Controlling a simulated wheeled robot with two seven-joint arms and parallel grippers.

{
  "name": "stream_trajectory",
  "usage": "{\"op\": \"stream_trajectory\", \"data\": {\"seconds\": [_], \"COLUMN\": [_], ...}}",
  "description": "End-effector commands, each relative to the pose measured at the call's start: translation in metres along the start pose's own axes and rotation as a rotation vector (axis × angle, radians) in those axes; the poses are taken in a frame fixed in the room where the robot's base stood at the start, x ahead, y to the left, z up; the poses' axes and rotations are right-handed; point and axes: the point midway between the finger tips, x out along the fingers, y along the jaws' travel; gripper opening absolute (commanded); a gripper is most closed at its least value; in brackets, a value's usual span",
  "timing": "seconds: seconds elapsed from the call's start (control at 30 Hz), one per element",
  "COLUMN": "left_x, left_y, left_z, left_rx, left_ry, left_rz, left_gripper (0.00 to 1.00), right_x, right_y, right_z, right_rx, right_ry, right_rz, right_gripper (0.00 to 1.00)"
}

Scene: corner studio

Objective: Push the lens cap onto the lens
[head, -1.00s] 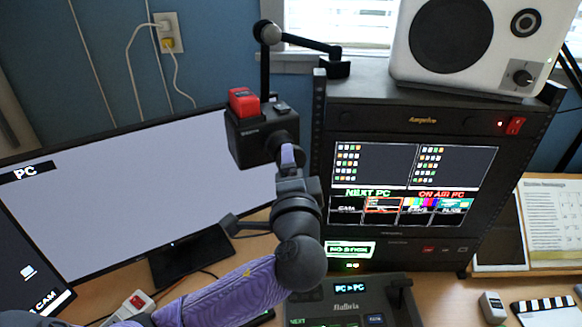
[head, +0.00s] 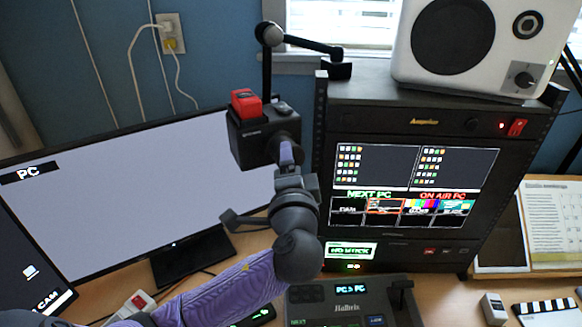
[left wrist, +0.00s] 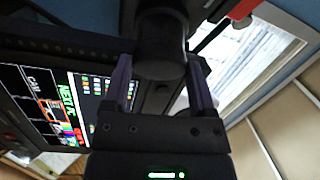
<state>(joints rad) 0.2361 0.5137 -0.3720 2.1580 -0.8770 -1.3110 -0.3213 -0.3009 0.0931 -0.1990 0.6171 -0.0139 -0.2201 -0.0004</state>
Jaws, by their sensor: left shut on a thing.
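The black camera (head: 262,135) with a red block on top hangs from a jointed arm, in front of the large monitor's right edge. My left gripper (head: 287,153) is at the camera's right-hand lower side, its purple fingers up against the front. In the left wrist view, my left gripper (left wrist: 161,85) has one finger on each side of a dark round piece (left wrist: 162,45) in line with the camera. The fingers are shut on the lens cap, which is dark against the dark lens. I cannot tell where cap and lens meet, or whether a gap is left. My right gripper is out of view.
The rack (head: 420,122) with a lit screen stands close to the right of my left gripper. A monitor (head: 130,185) stands on the left. A switcher panel (head: 345,300) lies on the desk below. A white speaker (head: 475,45) sits on the rack.

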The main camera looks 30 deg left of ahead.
Motion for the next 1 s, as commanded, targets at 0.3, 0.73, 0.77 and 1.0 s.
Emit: {"op": "stream_trajectory", "data": {"seconds": [0.3, 0.73, 0.77, 1.0], "left_x": [0.0, -0.067, -0.072, -0.098], "left_y": [0.0, 0.002, 0.001, 0.001], "left_z": [0.0, 0.0, 0.0, 0.0], "left_rx": [0.0, -0.002, -0.003, -0.001], "left_ry": [0.0, 0.002, 0.001, -0.001], "left_rz": [0.0, 0.006, 0.005, 0.002], "left_gripper": [1.0, 1.0, 1.0, 1.0], "right_x": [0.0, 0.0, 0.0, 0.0], "right_y": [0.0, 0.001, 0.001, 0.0], "right_z": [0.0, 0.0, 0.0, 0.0], "right_rx": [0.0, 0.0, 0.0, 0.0], "right_ry": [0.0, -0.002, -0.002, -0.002], "right_rz": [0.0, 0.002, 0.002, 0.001], "right_gripper": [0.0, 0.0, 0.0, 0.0]}}
